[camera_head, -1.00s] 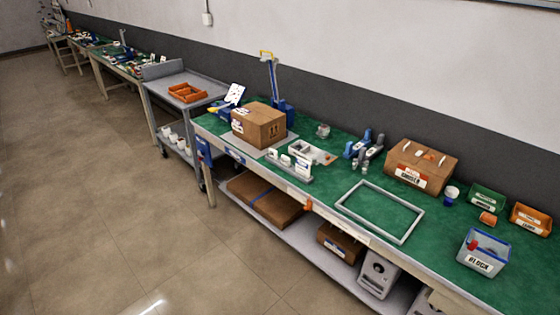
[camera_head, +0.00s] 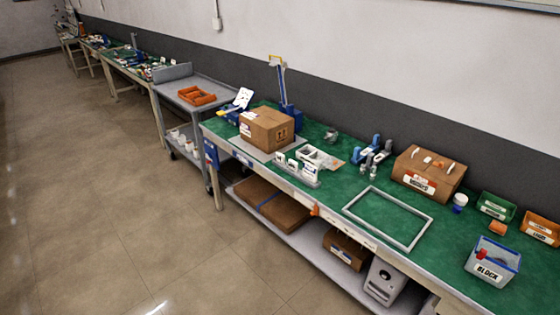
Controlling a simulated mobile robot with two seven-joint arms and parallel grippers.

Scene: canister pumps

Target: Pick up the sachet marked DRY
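I cannot make out a sachet marked DRY; the small labels are too small to read. Small white packets (camera_head: 292,164) stand in a grey rack near the front edge of the green bench (camera_head: 335,180). A grey-white tray (camera_head: 318,157) with small items sits just behind them. Neither of my grippers shows in the head view.
A brown box (camera_head: 266,129) sits on a grey plate at the bench's left. A grey frame (camera_head: 388,218) lies mid-bench. A BLOCK bin (camera_head: 492,262), a green bin (camera_head: 496,206) and an orange bin (camera_head: 540,229) stand at the right. A grey cart (camera_head: 200,100) adjoins the bench. The floor at left is clear.

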